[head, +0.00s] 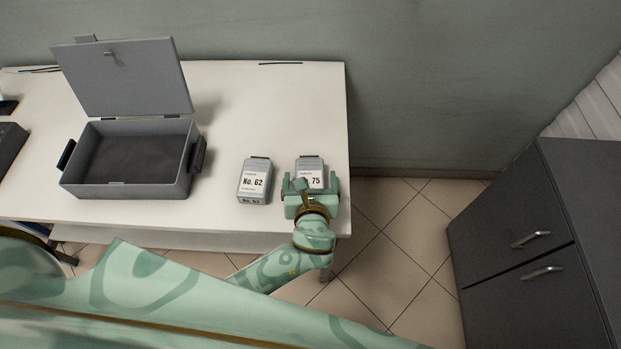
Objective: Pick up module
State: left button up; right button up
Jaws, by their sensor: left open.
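Two grey modules with white labels stand on the white table. The module labelled No. 62 (254,181) stands clear, just left of my left gripper. The module labelled 75 (311,164) is at the table's right end, partly hidden by my left gripper (309,184). The gripper is open, with one finger on each side of module 75. Whether the fingers touch it cannot be told. My right gripper is not in view.
An open grey case (125,190) with its lid up stands on the left of the white table (235,100). A dark grey cabinet (530,240) with handles stands at the right. Tiled floor lies between table and cabinet. The table behind the modules is clear.

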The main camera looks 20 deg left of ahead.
pick_arm(q)
jog(key=shift+x, duration=1.1)
jog(key=c, duration=1.3)
